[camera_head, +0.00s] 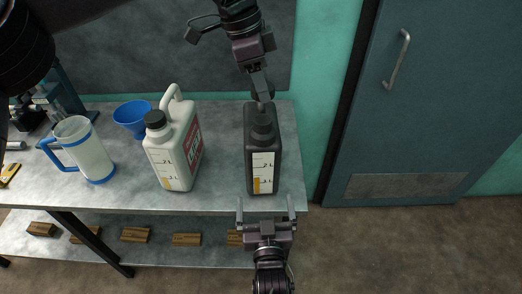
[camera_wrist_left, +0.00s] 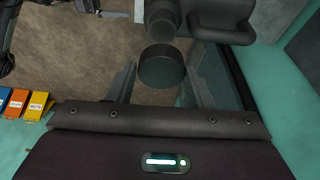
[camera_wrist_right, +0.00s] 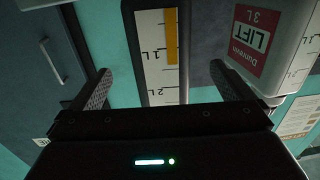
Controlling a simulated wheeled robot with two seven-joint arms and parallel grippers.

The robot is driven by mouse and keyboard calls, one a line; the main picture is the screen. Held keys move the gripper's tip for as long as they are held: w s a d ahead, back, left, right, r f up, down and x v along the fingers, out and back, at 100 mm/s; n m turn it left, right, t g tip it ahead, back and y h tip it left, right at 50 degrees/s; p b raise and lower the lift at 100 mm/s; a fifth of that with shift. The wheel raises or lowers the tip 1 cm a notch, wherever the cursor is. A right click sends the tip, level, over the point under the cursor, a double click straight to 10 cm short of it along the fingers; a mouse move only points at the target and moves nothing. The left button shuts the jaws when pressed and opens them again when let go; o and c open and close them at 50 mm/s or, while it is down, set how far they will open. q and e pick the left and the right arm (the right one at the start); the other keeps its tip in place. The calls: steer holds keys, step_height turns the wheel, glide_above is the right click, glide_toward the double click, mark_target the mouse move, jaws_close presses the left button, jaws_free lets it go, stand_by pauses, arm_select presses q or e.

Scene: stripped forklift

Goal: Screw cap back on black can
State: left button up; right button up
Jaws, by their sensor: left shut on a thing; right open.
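The black can (camera_head: 249,150) stands upright near the right front edge of the bench, its label with a level scale facing front. Its neck (camera_head: 262,128) is on top. It also shows in the left wrist view (camera_wrist_left: 228,25), with the handle beside the neck. My left gripper (camera_head: 263,88) points down above the can and is shut on a dark round cap (camera_wrist_left: 161,68). The cap appears close to the neck; I cannot tell whether they touch. My right gripper (camera_head: 266,208) is open and empty in front of the can. Its fingers flank the label (camera_wrist_right: 157,55) in the right wrist view, apart from the can.
A white jug (camera_head: 160,160) with a black cap stands left of the can. Further left are a blue funnel (camera_head: 131,117) and a clear measuring jug (camera_head: 88,150). Wooden blocks (camera_head: 135,235) lie on the lower shelf. A blue-grey door (camera_head: 420,110) is at right, with open floor before it.

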steer(key=w, duration=1.2)
steer(key=shift+a, duration=0.35)
steer(key=shift+c, duration=0.4)
steer(key=c, duration=1.2)
arm_select(q)
glide_above(264, 119)
steer(key=shift+a+f, duration=0.15)
steer(key=shift+f, duration=1.1)
steer(key=shift+a+f, duration=0.15)
steer(key=shift+f, duration=1.1)
steer(key=shift+f, duration=0.9)
steer(key=shift+f, duration=0.5)
